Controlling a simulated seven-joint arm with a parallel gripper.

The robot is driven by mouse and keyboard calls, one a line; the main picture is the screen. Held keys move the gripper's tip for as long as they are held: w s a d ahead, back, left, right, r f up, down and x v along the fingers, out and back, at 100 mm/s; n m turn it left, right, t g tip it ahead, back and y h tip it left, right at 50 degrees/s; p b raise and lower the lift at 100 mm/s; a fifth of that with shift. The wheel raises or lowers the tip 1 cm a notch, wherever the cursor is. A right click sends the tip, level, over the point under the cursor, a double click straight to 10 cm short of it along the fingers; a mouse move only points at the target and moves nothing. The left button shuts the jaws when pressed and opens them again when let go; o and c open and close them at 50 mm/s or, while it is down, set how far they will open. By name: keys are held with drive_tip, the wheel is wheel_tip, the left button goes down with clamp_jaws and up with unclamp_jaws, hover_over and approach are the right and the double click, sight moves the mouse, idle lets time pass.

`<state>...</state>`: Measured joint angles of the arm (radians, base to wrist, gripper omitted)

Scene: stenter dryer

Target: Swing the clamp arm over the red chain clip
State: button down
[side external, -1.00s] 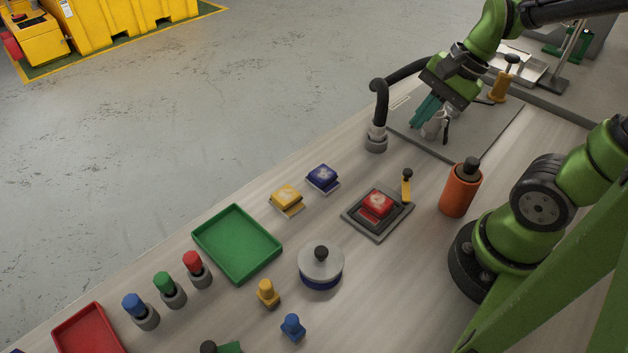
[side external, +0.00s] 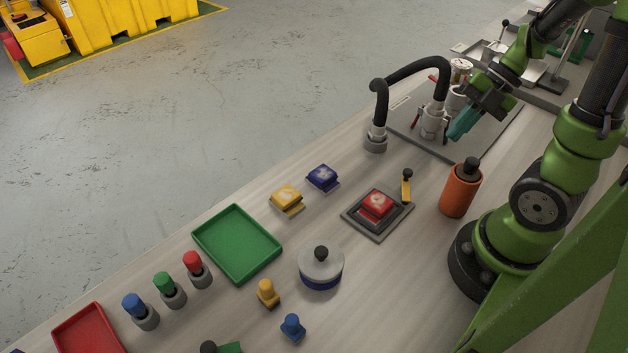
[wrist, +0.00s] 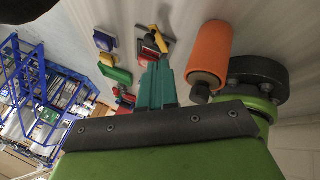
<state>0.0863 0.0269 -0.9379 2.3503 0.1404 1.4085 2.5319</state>
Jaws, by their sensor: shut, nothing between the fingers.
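The red chain clip (side external: 376,204) is a red block with a pale emblem, sitting on a dark grey square plate (side external: 379,232). The clamp arm (side external: 406,186), a short yellow lever with a black end, stands at the plate's far right corner, beside the clip and not over it. My gripper (side external: 458,130) has teal fingers. It is shut and empty, above the grey board beyond the plate, well apart from the clamp. In the wrist view, the fingers of my gripper (wrist: 156,84) point toward the clip and yellow lever (wrist: 160,38), which look small and partly hidden.
An orange cylinder (side external: 460,190) with a black top stands right of the clamp plate. A black hose (side external: 381,100) arches to a grey coupling beside my gripper. Yellow (side external: 287,198) and blue (side external: 322,177) blocks sit left of the plate. A green tray (side external: 237,243) lies farther left.

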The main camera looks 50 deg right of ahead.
drive_tip(key=shift+m, duration=0.5)
approach(409, 184)
drive_tip(key=x, duration=0.4)
drive_tip(key=shift+a+f, duration=0.1)
drive_tip(key=shift+f, duration=0.05)
